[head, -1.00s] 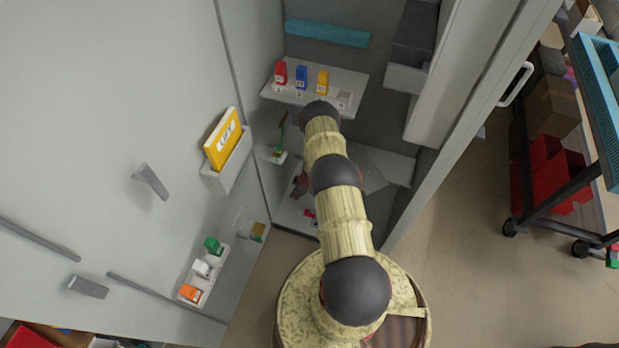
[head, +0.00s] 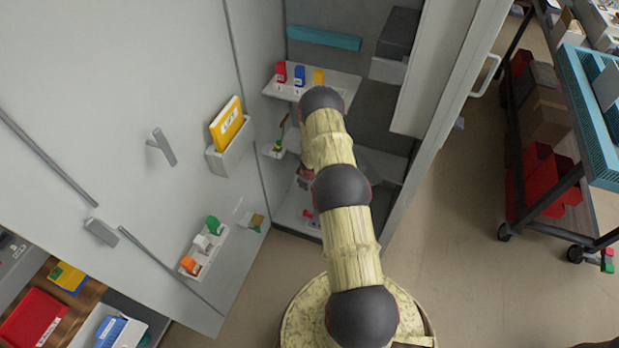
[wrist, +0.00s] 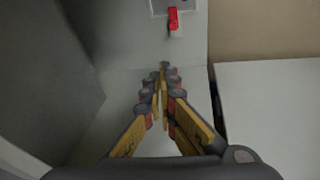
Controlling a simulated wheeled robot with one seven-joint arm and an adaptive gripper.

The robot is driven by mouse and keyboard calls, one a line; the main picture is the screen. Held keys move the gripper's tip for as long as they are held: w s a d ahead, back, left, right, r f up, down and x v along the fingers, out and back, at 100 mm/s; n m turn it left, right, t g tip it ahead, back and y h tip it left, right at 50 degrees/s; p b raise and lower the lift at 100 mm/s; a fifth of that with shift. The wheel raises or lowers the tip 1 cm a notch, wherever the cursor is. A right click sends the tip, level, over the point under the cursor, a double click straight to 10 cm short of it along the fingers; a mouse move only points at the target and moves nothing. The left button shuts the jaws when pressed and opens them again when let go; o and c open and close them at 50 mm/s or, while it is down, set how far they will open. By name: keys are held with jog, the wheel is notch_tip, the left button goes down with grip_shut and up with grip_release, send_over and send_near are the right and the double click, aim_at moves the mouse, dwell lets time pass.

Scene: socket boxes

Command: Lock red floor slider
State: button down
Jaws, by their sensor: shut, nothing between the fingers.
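The red slider (wrist: 173,18) shows at the top of the wrist view, on a small grey plate. In the head view a small red piece (head: 308,214), seemingly the same slider, is low on the cabinet floor, left of my arm. My gripper (wrist: 164,66) is shut and empty, its fingertips together in the wrist view. In that picture the tips are below the slider, with a visible gap between them. In the head view my arm reaches into the cabinet and mostly hides the gripper.
The open cabinet door (head: 120,110) stands on the left, with a yellow binder (head: 227,122) in a holder and a small shelf of coloured blocks. A shelf (head: 340,82) with red, blue and yellow boxes is above. A cart (head: 560,150) stands right; floor between is clear.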

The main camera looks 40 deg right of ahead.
notch_tip(320, 180, up, 7)
jog(key=d+h, duration=0.1)
jog(key=shift+s+r+m, duration=0.15)
jog(key=shift+s+m, duration=0.05)
jog(key=shift+m, duration=0.2)
jog(key=shift+d, duration=0.1)
dwell(0.3)
